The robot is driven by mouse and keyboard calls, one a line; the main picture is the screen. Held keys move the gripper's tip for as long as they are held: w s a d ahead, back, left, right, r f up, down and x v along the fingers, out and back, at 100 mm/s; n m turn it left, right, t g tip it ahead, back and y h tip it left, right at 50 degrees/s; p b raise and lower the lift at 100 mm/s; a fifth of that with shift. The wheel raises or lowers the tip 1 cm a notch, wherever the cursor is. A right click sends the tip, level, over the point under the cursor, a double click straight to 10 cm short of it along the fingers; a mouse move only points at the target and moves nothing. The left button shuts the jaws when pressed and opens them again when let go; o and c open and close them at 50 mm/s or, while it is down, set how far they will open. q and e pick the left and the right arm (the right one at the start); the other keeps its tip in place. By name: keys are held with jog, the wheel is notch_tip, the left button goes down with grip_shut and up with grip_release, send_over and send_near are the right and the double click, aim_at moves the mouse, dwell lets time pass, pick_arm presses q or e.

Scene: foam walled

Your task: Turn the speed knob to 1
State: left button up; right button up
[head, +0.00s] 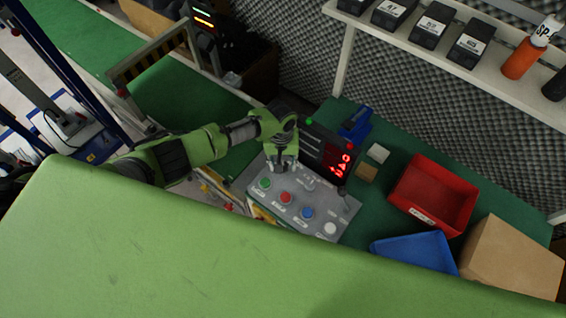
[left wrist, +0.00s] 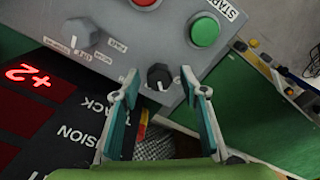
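The grey control panel (head: 322,205) sits on the green table. In the left wrist view a black knob (left wrist: 159,76) with a pale mark is on the panel (left wrist: 170,40) near its edge. I cannot read a speed scale beside it. A grey knob (left wrist: 78,33) with small labels is at upper left. My left gripper (head: 283,166) is over the panel's far left corner. In the left wrist view my left gripper (left wrist: 160,84) is open, with the black knob between its fingertips and gaps on both sides. My right gripper is not in view.
Green (head: 265,184), red (head: 286,197), blue (head: 307,213) and white (head: 330,228) buttons line the panel. A black display (head: 325,152) with red digits stands behind it. A red bin (head: 433,193), a blue bin (head: 415,251) and a cardboard box (head: 510,258) are at right.

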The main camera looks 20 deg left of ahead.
pick_arm(q)
jog(key=c, duration=1.1)
jog(key=shift+c, duration=0.2)
jog(key=shift+o, duration=0.2)
jog(key=shift+m, duration=0.4)
jog(key=m, duration=0.3)
jog(key=shift+m, duration=0.3)
jog(key=m, duration=0.4)
jog(key=shift+w, duration=0.1)
jog(key=shift+m, duration=0.3)
jog(key=o, duration=1.1)
